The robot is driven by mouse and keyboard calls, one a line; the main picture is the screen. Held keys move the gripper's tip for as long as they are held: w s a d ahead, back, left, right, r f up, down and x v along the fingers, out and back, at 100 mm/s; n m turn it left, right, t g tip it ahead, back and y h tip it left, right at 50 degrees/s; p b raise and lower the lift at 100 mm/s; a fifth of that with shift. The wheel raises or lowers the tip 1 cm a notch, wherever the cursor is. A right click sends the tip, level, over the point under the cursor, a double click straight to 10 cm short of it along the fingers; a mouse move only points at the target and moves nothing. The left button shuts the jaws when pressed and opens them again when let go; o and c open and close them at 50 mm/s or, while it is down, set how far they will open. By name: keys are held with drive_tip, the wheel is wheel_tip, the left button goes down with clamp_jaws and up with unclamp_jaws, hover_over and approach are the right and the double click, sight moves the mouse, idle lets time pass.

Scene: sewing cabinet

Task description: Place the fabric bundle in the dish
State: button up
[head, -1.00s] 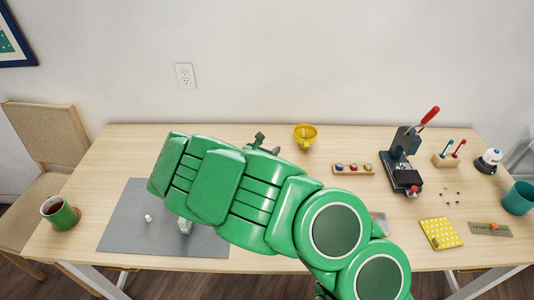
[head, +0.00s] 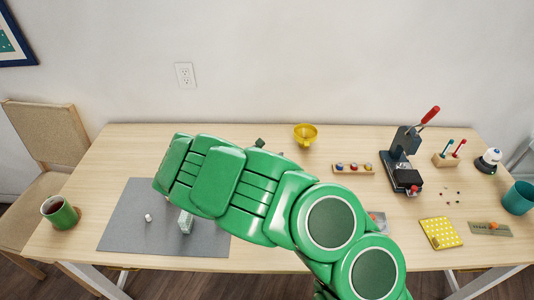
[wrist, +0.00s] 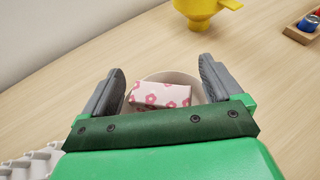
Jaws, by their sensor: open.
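The fabric bundle (wrist: 160,94) is a white block with pink flowers. In the wrist view it appears to lie within the rim of a pale round dish (wrist: 172,76); its near part is hidden behind my gripper's body. My gripper (wrist: 160,82) is open, with one grey finger on each side of the bundle and dish. A gap shows between each finger and the bundle. In the head view my green arm hides the bundle and the dish, and only a small dark bit of the gripper shows above it.
A yellow cup-like funnel (head: 305,135) stands behind, with a spool rack (head: 353,168) and a press (head: 402,170) to the right. A grey mat (head: 122,230) bears a small white piece and a patterned block (head: 186,222). A green mug (head: 60,212) stands at far left.

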drive_tip(key=shift+r, duration=0.15)
drive_tip(key=v, duration=1.2)
idle(0.3)
drive_tip(key=shift+d, duration=0.1)
idle(0.3)
